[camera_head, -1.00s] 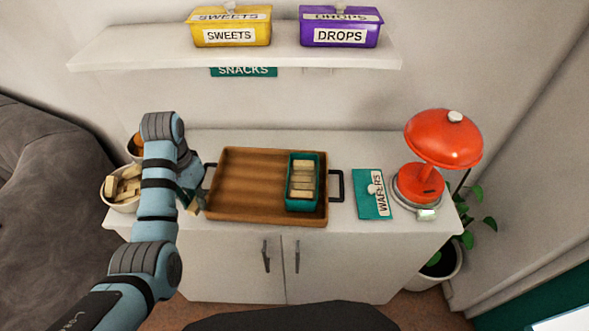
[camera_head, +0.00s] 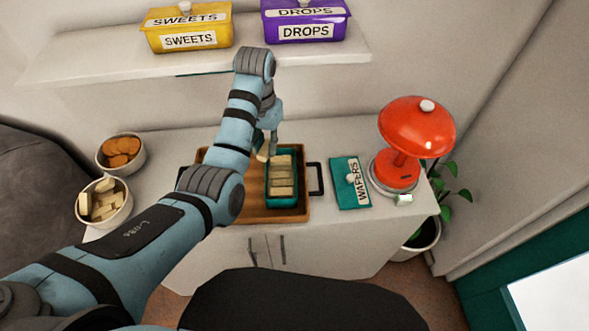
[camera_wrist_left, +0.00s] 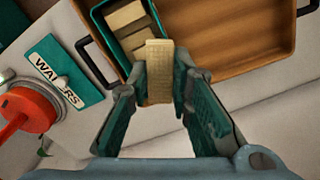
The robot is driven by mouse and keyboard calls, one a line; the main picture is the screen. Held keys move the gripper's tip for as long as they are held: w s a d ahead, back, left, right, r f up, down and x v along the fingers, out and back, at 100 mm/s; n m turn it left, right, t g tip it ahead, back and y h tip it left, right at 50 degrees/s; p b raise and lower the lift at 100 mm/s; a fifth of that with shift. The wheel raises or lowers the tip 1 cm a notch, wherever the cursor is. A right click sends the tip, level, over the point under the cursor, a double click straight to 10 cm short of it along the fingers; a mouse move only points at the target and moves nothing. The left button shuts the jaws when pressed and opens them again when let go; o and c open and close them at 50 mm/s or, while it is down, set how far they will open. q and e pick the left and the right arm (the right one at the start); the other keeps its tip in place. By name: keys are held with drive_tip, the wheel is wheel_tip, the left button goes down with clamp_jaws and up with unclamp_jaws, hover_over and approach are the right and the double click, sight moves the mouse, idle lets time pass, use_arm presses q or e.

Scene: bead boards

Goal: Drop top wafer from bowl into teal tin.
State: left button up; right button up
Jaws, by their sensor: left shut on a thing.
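My left gripper (camera_head: 266,146) is shut on a pale wafer (camera_head: 263,153) just left of the teal tin (camera_head: 269,190), near its far end. In the left wrist view the wafer (camera_wrist_left: 158,72) sits between the fingertips, overlapping the tin's edge (camera_wrist_left: 113,45). The tin holds several wafers (camera_head: 282,175) in a row and stands on the right side of a wooden tray. The bowl of wafers (camera_head: 104,218) stands at the left of the cabinet top with several wafers in it. My right gripper is not in view.
The wooden tray (camera_head: 290,215) has dark handles. A teal lid marked WAFERS (camera_head: 347,199) and a red lamp (camera_head: 413,130) stand to its right. A bowl of round biscuits (camera_head: 107,166) is at the far left. A shelf (camera_head: 120,66) with yellow and purple tins hangs above.

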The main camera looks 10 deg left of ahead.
use_arm(q)
drive_tip(key=shift+w+d+r+n+p, duration=0.15)
drive_tip(key=shift+d+r, duration=0.15)
drive_tip(key=shift+r, duration=0.3)
drive_tip(key=shift+s+d+r+n+p, duration=0.15)
drive_tip(key=shift+d+r, duration=0.1)
drive_tip(key=shift+r, duration=0.35)
wheel_tip(320, 180, down, 6)
drive_tip(key=shift+b, duration=0.35)
drive_tip(key=o, duration=0.8)
drive_tip(key=shift+d, duration=0.15)
